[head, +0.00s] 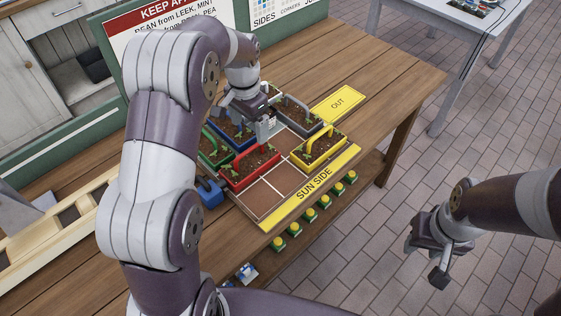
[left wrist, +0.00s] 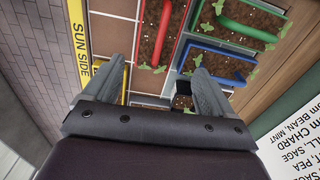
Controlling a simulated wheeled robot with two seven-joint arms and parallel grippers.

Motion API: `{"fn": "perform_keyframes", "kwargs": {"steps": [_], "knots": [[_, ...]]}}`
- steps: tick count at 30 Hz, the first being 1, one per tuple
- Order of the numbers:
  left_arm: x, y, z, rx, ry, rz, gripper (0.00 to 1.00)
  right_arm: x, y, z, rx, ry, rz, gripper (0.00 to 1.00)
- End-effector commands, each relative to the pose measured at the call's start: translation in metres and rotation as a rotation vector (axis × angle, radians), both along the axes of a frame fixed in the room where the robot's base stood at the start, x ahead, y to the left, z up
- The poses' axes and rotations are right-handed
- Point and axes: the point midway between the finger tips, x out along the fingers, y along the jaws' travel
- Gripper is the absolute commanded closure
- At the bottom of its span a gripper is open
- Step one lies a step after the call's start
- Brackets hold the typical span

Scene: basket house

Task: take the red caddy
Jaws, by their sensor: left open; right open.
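The red caddy (head: 262,174) is a tray of dark soil with green seedlings and a red bar handle. It stands on the gridded board on the wooden table, beside the green caddy (head: 208,160). In the left wrist view the red caddy (left wrist: 156,45) shows at the top middle, beyond the fingertips. My left gripper (head: 266,128) is over the back part of the board, behind the red caddy; its fingers (left wrist: 160,72) are apart with nothing held. My right gripper (head: 436,262) is open and empty, over the floor right of the table.
A blue caddy (head: 236,137), a grey caddy (head: 302,118) and a yellow caddy (head: 325,153) stand close by on the board. Front cells (head: 263,197) are bare. A yellow OUT mat (head: 338,104) lies to the right. A blue object (head: 209,193) stands left of the board.

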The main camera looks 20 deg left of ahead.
Motion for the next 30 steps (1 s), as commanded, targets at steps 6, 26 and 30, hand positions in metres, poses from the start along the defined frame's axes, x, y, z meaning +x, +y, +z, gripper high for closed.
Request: {"fn": "perform_keyframes", "kwargs": {"steps": [6, 26, 30], "knots": [[-0.007, -0.001, -0.038, -0.003, 0.032, -0.054, 0.15, 0.000, 0.000, -0.014, 0.000, 0.000, 0.000, 0.58], [-0.009, 0.000, -0.129, -0.002, 0.024, -0.050, 0.15, 0.000, 0.000, -0.008, 0.000, 0.000, 0.000, 0.58], [-0.009, 0.000, -0.129, -0.002, 0.024, -0.050, 0.15, 0.000, 0.000, -0.008, 0.000, 0.000, 0.000, 0.58]]}}
